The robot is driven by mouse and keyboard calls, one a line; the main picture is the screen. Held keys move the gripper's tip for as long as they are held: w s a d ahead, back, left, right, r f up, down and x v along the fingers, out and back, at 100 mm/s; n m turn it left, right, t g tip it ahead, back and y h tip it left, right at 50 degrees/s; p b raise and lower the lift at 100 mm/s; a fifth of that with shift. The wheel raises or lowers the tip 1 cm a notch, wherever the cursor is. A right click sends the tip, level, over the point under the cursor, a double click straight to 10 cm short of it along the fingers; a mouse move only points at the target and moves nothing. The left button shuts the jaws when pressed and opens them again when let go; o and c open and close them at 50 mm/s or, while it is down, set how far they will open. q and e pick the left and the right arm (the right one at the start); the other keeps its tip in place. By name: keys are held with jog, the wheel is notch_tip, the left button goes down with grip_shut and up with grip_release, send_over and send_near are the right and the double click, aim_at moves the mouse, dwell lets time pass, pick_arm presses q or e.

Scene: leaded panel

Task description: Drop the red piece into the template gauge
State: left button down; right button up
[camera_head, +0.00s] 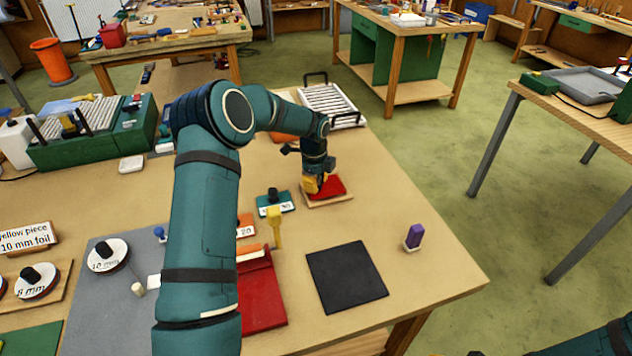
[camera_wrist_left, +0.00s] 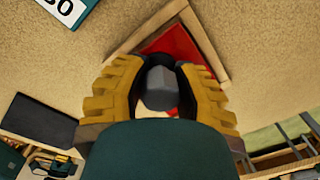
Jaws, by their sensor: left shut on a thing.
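The red piece (camera_head: 329,188) is a flat red shape at the wooden frame (camera_head: 331,201), right of the table's middle. In the left wrist view the red piece (camera_wrist_left: 178,45) shows inside the corner of the pale wooden frame (camera_wrist_left: 146,28), which I take for the template gauge. My left gripper (camera_head: 314,187) points down over it, its yellow fingers shut around a grey knob (camera_wrist_left: 160,88) that appears to belong to the red piece. I cannot tell whether the red piece rests fully on the frame's floor. Its near part is hidden by my fingers. My right gripper is out of view.
A teal block (camera_head: 275,203) with a dark knob stands just left of the frame. A yellow upright tool (camera_head: 275,228), a red block (camera_head: 262,295), a black mat (camera_head: 347,277) and a purple piece (camera_head: 414,237) lie nearer. A white slatted rack (camera_head: 328,103) stands behind.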

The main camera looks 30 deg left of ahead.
pick_arm(q)
jog(key=shift+f+b, duration=0.4)
jog(key=shift+f, duration=0.35)
jog(key=c, duration=0.7)
grip_release()
jog(key=r, duration=1.2)
jog(key=shift+s+a, duration=0.1)
jog(key=shift+s, duration=0.2)
